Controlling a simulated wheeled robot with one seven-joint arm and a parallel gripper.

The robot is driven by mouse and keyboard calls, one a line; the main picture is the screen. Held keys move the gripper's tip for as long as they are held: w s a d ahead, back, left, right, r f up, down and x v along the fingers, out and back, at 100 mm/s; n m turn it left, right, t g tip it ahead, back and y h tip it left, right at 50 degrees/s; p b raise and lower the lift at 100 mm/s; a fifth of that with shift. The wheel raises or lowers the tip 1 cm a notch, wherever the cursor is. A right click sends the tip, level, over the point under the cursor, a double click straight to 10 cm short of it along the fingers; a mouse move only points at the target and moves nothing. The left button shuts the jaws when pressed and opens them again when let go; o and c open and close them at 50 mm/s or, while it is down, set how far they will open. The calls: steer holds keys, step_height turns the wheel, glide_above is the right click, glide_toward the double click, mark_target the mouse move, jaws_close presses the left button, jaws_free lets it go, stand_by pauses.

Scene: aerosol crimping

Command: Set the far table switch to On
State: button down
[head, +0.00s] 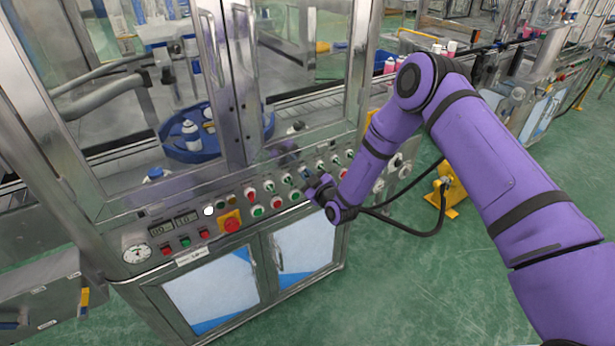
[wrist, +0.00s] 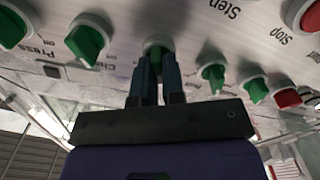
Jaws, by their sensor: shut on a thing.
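My gripper (wrist: 158,68) is shut on a green rotary switch knob (wrist: 155,47) on the sloped metal control panel (wrist: 185,22). The two dark fingers sit on either side of the knob, and the fingers hide part of it. The label by this knob is mostly covered, so I cannot tell whether it is the far table switch or which way it is set. In the head view my gripper (head: 322,188) is at the right part of the panel, with the held knob hidden behind it.
Other green knobs (wrist: 88,39) and a red button (wrist: 288,97) sit close by on the panel. A red emergency stop (head: 232,224) on a yellow plate is at the panel's left. A blue turntable (head: 180,152) with bottles is behind the glass.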

steer(key=shift+m, duration=0.3)
steer(key=m, duration=1.1)
steer(key=shift+w+d, duration=0.2)
steer(key=shift+d, duration=0.1)
stand_by(0.3)
steer(key=c, duration=1.2)
jaws_free()
steer(key=shift+s, duration=0.1)
steer(key=v, duration=1)
steer(key=shift+s+d, duration=0.25)
steer(key=shift+d, duration=0.05)
